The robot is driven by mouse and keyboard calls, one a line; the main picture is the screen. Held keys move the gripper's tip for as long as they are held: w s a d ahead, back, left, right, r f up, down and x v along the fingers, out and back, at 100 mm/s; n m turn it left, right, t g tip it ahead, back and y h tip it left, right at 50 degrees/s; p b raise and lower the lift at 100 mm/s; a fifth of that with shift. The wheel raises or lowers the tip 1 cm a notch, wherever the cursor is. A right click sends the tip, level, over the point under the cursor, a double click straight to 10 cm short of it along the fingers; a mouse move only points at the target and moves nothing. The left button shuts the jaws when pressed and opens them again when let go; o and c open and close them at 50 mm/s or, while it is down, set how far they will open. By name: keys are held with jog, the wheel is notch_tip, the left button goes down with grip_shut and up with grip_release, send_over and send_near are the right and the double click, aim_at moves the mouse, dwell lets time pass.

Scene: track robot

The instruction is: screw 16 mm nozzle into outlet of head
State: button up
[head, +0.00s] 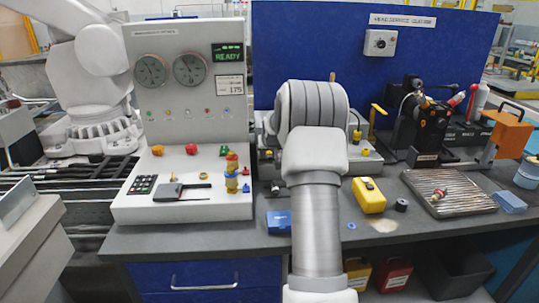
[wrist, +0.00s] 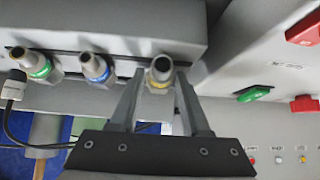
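In the wrist view a row of metal nozzles sticks out from under a grey ledge. One has a green ring (wrist: 38,65), one a blue ring (wrist: 96,70) and one a yellow ring (wrist: 160,74). Their sizes cannot be read. My gripper (wrist: 161,78) has its fingers apart, one on each side of the yellow-ringed nozzle, and seems open, with no clear contact. In the head view my own arm hides the gripper and the nozzles. A brass fitting with red and blue rings (head: 232,172) stands on the grey console. I cannot tell where the head's outlet is.
The grey console (head: 185,110) with gauges and a READY display stands at the left. A yellow box (head: 369,195) and a ribbed tray (head: 448,192) lie on the bench right of my arm. In the wrist view a black cable (wrist: 12,105) hangs left; red and green parts (wrist: 303,32) are right.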

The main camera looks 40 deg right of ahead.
aim_at(270, 152)
grip_shut()
jog(key=shift+r+p, duration=2.15)
jog(key=shift+r, duration=1.4)
jog(key=shift+s, duration=0.1)
